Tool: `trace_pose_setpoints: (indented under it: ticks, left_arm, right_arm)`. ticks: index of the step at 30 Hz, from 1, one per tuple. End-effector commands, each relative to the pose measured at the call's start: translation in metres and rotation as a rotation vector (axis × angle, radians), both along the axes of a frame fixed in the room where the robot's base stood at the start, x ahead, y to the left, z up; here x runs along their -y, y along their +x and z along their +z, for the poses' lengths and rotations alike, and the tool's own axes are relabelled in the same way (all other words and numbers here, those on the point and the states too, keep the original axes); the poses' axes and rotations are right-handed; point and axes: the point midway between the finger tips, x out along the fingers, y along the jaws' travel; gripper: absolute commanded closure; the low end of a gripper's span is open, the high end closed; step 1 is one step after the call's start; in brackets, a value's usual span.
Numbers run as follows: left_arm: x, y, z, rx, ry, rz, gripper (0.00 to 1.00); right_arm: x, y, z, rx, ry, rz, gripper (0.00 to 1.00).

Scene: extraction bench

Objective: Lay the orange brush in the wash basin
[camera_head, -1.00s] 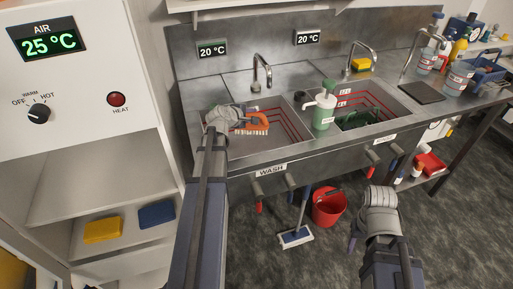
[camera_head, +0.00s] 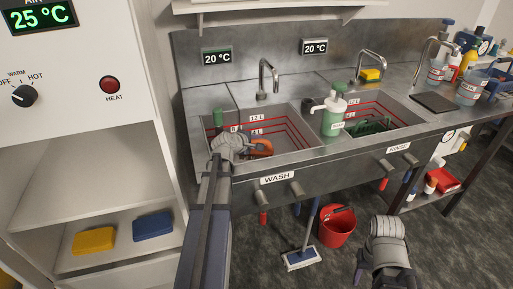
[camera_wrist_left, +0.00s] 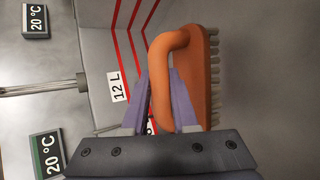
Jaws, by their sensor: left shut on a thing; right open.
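The orange brush (camera_head: 261,148) is in my left gripper (camera_head: 246,148), at the wash basin (camera_head: 292,140), the left basin above the WASH label. In the left wrist view my left gripper (camera_wrist_left: 160,85) is shut on the handle loop of the brush (camera_wrist_left: 200,75), with its pale bristles facing right. The brush appears within the basin's opening, below the rim; whether it touches the basin floor cannot be told. My gripper hides part of the brush in the head view. My right gripper (camera_head: 361,268) is open and empty, low in front of the bench.
A green pump bottle (camera_head: 333,115) stands between the two basins. A tap (camera_head: 266,75) rises behind the wash basin. A green upright object (camera_head: 218,120) is at its left side. The rinse basin (camera_head: 385,108) holds a green rack. A red bucket (camera_head: 337,228) stands on the floor.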

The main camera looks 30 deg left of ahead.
Motion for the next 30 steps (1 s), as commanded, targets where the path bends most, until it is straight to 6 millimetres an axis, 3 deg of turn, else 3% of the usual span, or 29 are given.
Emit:
trace_pose_setpoints:
  ticks: [24,25,30]
  left_arm:
    - [0.000,0.000,-0.014,0.000,0.000,0.000,1.00]
    - [0.000,0.000,-0.014,0.000,0.000,0.000,0.70]
    - [0.001,-0.001,-0.015,0.000,0.000,0.000,0.51]
  right_arm:
    - [0.000,0.000,-0.014,0.000,0.000,0.000,0.50]
    - [0.000,0.000,-0.014,0.000,0.000,0.000,0.50]
    - [0.000,0.000,-0.015,0.000,0.000,0.000,0.50]
